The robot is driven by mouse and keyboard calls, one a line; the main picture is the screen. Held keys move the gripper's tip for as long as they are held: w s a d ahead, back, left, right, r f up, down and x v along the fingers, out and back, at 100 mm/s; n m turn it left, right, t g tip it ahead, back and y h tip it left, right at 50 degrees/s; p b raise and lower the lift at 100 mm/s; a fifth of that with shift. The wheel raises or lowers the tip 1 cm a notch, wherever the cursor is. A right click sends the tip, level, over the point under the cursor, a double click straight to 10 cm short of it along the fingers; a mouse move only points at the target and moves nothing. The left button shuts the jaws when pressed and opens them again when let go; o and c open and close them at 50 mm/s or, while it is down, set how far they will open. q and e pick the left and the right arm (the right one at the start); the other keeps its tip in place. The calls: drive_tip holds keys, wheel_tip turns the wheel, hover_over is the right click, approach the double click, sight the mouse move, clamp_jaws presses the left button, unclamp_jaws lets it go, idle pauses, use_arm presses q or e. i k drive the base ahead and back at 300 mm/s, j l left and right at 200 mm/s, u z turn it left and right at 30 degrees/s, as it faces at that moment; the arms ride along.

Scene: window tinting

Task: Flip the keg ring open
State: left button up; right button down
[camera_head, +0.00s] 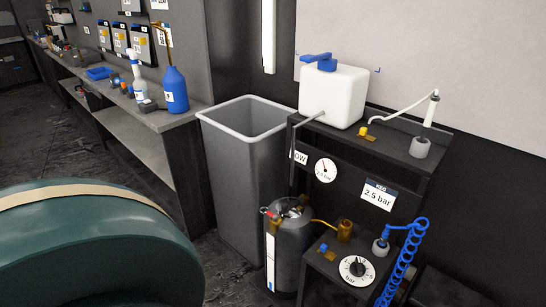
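A dark metal keg (289,246) stands upright on the floor between the grey bin and the low shelf of the stand. Its top carries small fittings, with a red part (270,212) at the left edge of the top. The ring is too small to make out for certain, and I cannot tell whether it is flat or raised. A white strip runs down the keg's left side. A thin yellow line runs from its top to a brass fitting (345,231) on the right. Neither of my grippers is in view.
A tall grey bin (240,117) stands behind the keg. The stand holds a white tank (334,95), a pressure gauge (326,170), a dial (356,269) and a blue coiled hose (404,265). A large green rounded shape (90,255) fills the lower left; I cannot tell what it is.

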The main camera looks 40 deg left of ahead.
sight(275, 217)
drive_tip(key=u, duration=1.45)
drive_tip(key=i+j+z, duration=0.1)
drive_tip(key=j+z, duration=0.25)
drive_tip(key=i+j+z, duration=0.1)
drive_tip(key=z, duration=0.3)
drive_tip(key=i+j+z, duration=0.35)
drive_tip(key=z, duration=0.15)
drive_tip(key=i, duration=0.05)
